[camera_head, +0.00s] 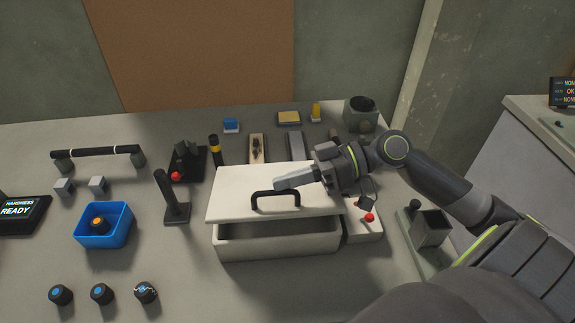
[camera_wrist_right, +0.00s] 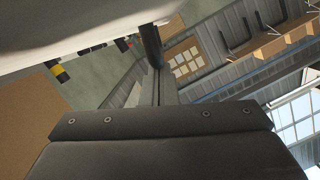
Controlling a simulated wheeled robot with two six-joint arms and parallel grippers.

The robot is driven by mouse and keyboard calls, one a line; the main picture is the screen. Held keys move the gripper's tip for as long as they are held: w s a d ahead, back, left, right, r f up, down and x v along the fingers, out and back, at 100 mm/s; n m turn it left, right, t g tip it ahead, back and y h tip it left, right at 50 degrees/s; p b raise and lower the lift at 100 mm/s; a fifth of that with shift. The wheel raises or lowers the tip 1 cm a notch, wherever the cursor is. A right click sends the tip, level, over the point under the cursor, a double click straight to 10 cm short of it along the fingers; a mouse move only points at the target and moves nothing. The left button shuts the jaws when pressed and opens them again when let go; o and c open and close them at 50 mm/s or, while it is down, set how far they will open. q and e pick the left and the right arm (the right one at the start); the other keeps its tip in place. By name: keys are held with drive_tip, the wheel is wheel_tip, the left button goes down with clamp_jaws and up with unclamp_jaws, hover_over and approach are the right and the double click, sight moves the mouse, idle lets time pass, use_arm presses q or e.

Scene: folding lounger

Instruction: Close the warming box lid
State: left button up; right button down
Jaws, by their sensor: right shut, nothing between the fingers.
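The warming box (camera_head: 275,243) is a pale box at the middle of the bench. Its white lid (camera_head: 235,183) is partly open, with a dark gap between its front edge and the box's front wall. A black handle (camera_head: 275,192) sits on the lid near the front. My right gripper (camera_head: 283,184) reaches in from the right over the lid, shut and empty, its tips just behind the handle. I cannot tell whether they touch the lid. In the right wrist view, a pale surface, probably the lid (camera_wrist_right: 50,25), fills the upper left. My left gripper is not in view.
A black upright post (camera_head: 171,196) on a base and a blue bin (camera_head: 103,226) stand left of the box. Three round knobs (camera_head: 102,293) are at front left. Bench space before the box is clear.

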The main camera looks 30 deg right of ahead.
sight(299, 194)
drive_tip(key=shift+s+a+f+n+b, duration=0.15)
drive_tip(key=shift+s+f+n+b, duration=0.25)
drive_tip(key=shift+f, duration=0.25)
drive_tip(key=shift+s+a+f+n+b, duration=0.15)
drive_tip(key=shift+s+f+n+b, duration=0.2)
drive_tip(key=shift+f, duration=0.3)
drive_tip(key=shift+w+r, duration=0.1)
